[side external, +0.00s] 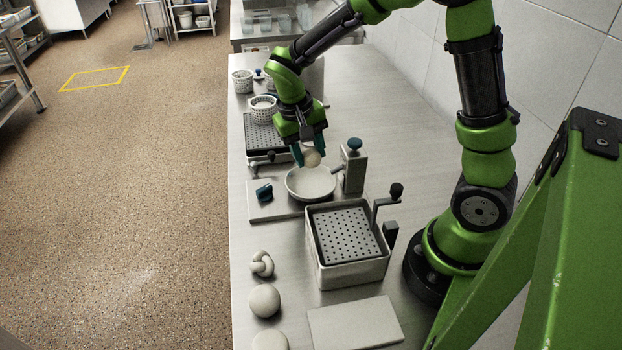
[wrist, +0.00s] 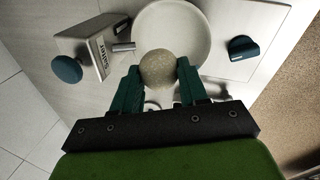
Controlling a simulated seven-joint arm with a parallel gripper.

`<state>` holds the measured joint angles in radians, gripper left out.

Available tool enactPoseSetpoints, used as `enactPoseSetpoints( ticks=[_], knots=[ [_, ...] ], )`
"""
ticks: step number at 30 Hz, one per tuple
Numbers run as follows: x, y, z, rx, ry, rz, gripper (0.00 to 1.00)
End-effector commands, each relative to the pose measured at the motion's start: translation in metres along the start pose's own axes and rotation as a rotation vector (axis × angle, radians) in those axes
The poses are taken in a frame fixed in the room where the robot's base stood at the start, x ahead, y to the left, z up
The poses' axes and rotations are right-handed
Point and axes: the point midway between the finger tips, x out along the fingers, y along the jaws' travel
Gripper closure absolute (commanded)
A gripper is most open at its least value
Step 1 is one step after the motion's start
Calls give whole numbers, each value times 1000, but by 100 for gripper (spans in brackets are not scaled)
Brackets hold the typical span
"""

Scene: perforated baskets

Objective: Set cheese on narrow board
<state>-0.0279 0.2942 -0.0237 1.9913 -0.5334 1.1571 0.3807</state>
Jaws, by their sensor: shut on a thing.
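My gripper (side external: 311,154) is shut on a pale round cheese ball (side external: 312,159). The wrist view shows the ball (wrist: 158,68) between the two teal fingertips (wrist: 158,72). A flat pale board (side external: 355,323) lies bare at the front of the bench. Another pale flat base (side external: 262,208) with a teal knob lies by the bowl. I cannot tell which of these is the narrow board.
A grey block with a blue knob (side external: 354,166) stands right of the bowl. A perforated basket box (side external: 352,270) with a crank stands in front. A knotted cheese (side external: 262,263) and two round ones (side external: 265,300) sit along the left edge. White baskets (side external: 263,108) stand behind.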

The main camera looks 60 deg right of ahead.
Motion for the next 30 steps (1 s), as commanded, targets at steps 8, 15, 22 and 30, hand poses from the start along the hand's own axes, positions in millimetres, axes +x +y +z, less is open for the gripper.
enactPoseSetpoints(
  ticks=[8, 15, 22, 30],
  knots=[
    [-39, -12, 10, -62, 16, -2, 91],
    [-60, -71, 88, -274, 61, -1, 91],
    [-64, -98, 199, -347, 78, 0, 91],
    [-48, -74, 307, -258, 58, 0, 91]
  ],
)
